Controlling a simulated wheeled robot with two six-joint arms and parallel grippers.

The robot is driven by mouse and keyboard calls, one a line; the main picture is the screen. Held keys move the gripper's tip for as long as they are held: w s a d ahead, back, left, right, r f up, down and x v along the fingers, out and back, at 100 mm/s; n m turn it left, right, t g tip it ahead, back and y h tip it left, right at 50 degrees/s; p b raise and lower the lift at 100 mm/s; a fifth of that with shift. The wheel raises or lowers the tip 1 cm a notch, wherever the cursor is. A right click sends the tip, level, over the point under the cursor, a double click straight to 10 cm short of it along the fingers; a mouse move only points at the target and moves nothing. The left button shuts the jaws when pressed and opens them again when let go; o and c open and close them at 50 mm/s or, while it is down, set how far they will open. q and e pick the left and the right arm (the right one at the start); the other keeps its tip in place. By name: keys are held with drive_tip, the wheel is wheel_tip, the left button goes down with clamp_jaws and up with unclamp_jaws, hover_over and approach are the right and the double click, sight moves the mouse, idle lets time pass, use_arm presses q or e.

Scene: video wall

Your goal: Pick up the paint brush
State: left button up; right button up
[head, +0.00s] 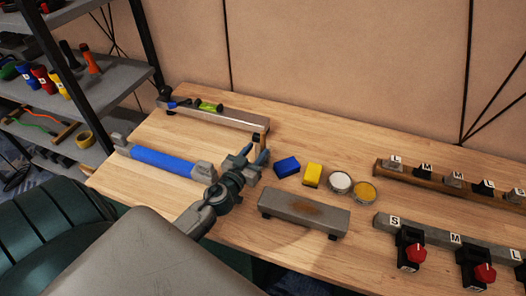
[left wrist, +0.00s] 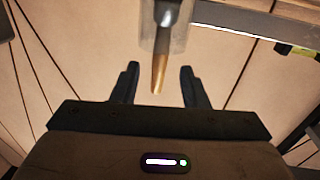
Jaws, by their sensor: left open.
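In the left wrist view, a tapered brown wooden handle (left wrist: 159,73), which looks like the paint brush's, comes out of a clear, greyish holder (left wrist: 178,38). Its tip lies between the two dark fingers, with a gap on either side. My left gripper (left wrist: 158,84) is open and not closed on it. In the head view my left gripper (head: 254,156) is above the table by the right end of a long grey rail, its fingers apart. The brush is hard to make out there. My right gripper is not in view.
The wooden table (head: 140,170) holds a blue roller-like tool (head: 160,160), a blue block (head: 287,166), a yellow block (head: 312,175), two round tins, a grey block (head: 303,210) and rails with lettered pieces. A shelf (head: 100,85) stands at left; a tan wall is behind.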

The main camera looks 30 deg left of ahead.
sight(261, 144)
use_arm(q)
drive_tip(key=w+p, duration=0.1)
drive_tip(key=w, duration=0.3)
drive_tip(key=shift+w+a+r+p, duration=0.1)
drive_tip(key=shift+w+a+p, duration=0.05)
drive_tip(key=shift+p, duration=0.15)
drive_tip(key=shift+w, duration=0.35)
clamp_jaws()
